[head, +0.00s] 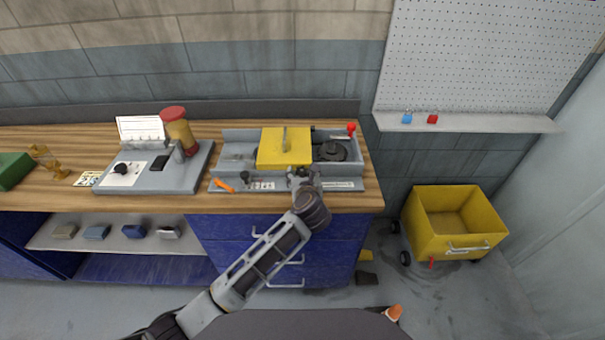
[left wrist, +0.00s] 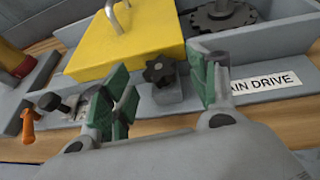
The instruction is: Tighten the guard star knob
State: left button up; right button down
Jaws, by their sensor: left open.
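The black star knob (left wrist: 160,69) sits on a small grey block at the front edge of the yellow guard (left wrist: 125,45), in the left wrist view. The guard (head: 273,148), with a metal handle on top, lies over the grey drive housing in the head view. My left gripper (head: 304,180) is at the housing's front, hiding the knob there. In the left wrist view my left gripper (left wrist: 162,88) is open, its green-padded fingers to either side of the knob in the picture. I cannot tell whether they touch it. My right gripper is out of view.
The grey housing (head: 230,170) stands on a wooden bench (head: 200,205). An orange lever (left wrist: 27,125) and a black knob (left wrist: 50,102) are left of my fingers. A panel with a red-topped yellow cylinder (head: 178,130) stands left. A yellow cart (head: 420,225) is at the right.

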pick_arm(q)
jog(key=shift+w+f, duration=0.25)
jog(key=shift+w, duration=0.3)
jog(key=shift+c, duration=0.2)
jog(key=c, duration=1)
